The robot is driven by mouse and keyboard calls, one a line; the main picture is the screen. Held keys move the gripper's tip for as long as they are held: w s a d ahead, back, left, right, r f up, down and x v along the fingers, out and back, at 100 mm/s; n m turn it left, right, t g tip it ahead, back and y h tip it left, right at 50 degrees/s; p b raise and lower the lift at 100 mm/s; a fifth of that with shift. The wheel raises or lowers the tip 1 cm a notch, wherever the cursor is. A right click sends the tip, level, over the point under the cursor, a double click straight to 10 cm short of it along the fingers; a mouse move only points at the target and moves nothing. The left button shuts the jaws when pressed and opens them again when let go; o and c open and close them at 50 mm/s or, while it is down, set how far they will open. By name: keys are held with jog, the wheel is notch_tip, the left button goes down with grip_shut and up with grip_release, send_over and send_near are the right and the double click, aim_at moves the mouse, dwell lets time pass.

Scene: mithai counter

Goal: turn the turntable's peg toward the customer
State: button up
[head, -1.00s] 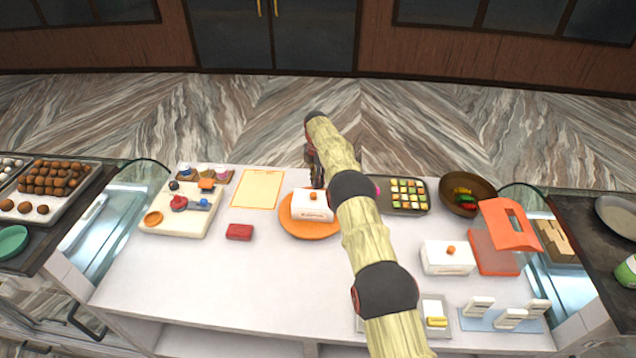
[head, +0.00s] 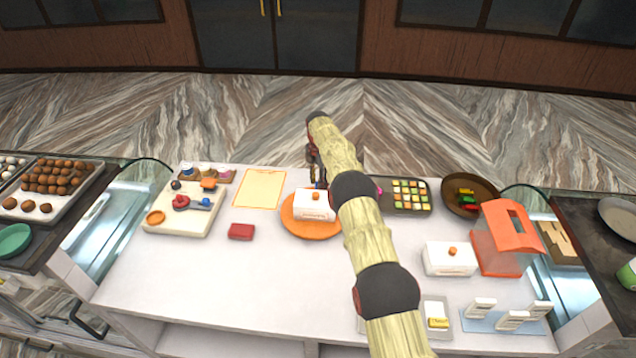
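The turntable (head: 302,227) is a round orange disc near the middle of the white counter. A white box (head: 314,206) with an orange knob stands on it. My gripper (head: 318,182) points down at the far edge of the turntable, just behind the box. My arm reaches over the counter and covers the turntable's right side. The fingertips are small and partly behind the box, so their opening and any contact are unclear. I cannot make out the peg for certain; a small orange patch shows by the fingers.
A cream board with coloured pieces (head: 166,221), an orange-bordered sheet (head: 260,189) and a red block (head: 241,231) lie left. A sweets tray (head: 410,207), brown bowl (head: 460,208), second white box (head: 436,262) and orange-topped case (head: 500,262) stand right. The front-left counter is clear.

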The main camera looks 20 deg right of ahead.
notch_tip(320, 180, up, 12)
dwell(0.6)
dwell(0.4)
